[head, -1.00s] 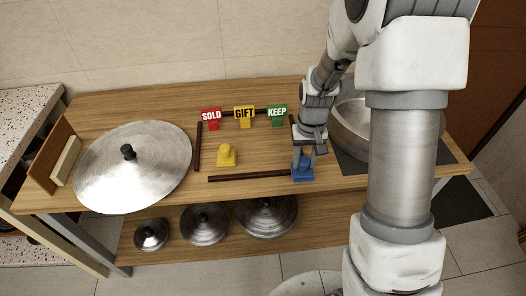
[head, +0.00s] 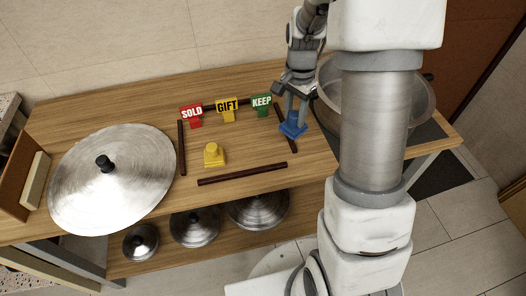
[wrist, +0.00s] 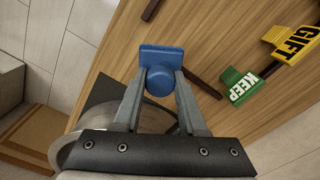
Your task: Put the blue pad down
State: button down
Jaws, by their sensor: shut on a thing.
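The blue pad (head: 293,127) is a flat block with a round knob on top. My gripper (head: 294,115) is shut on its knob, near the dark bar (head: 291,143) on the right of the table. In the wrist view, the blue pad (wrist: 161,55) shows beyond the fingers, which grip both sides of the knob. The pad hides part of the right bar in the head view. I cannot tell whether it touches the table. A similar yellow pad (head: 213,155) stands between the bars.
Red SOLD (head: 191,114), yellow GIFT (head: 227,108) and green KEEP (head: 261,104) signs stand at the back. A front bar (head: 242,173) and left bar (head: 182,148) lie on the table (head: 80,105). A large lid (head: 130,180) is left; a metal pan (head: 420,100) is right.

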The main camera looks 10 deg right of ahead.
aim_at(306, 125)
jog(key=d+m, duration=0.1)
jog(key=m, duration=0.1)
jog(key=d+r+m, duration=0.1)
jog(key=m, duration=0.1)
jog(key=d+r+m, duration=0.1)
jog(key=shift+s+d+r+m, duration=0.2)
jog(key=shift+d+r+m, duration=0.1)
jog(key=shift+m, duration=0.1)
jog(key=shift+w+a+f+b, duration=0.15)
jog(key=shift+a+f+b, duration=0.2)
jog(key=shift+a+f, duration=1.55)
jog(key=shift+w+a+f+b, duration=0.2)
jog(key=shift+a+f+b, duration=0.15)
jog(key=shift+a+f, duration=1.5)
jog(key=shift+w+a+f+b, duration=0.15)
jog(key=shift+a+f+b, duration=0.2)
jog(key=shift+a+f, duration=1.55)
jog(key=shift+a+r, duration=0.1)
jog(key=shift+c, duration=2.3)
grip_release()
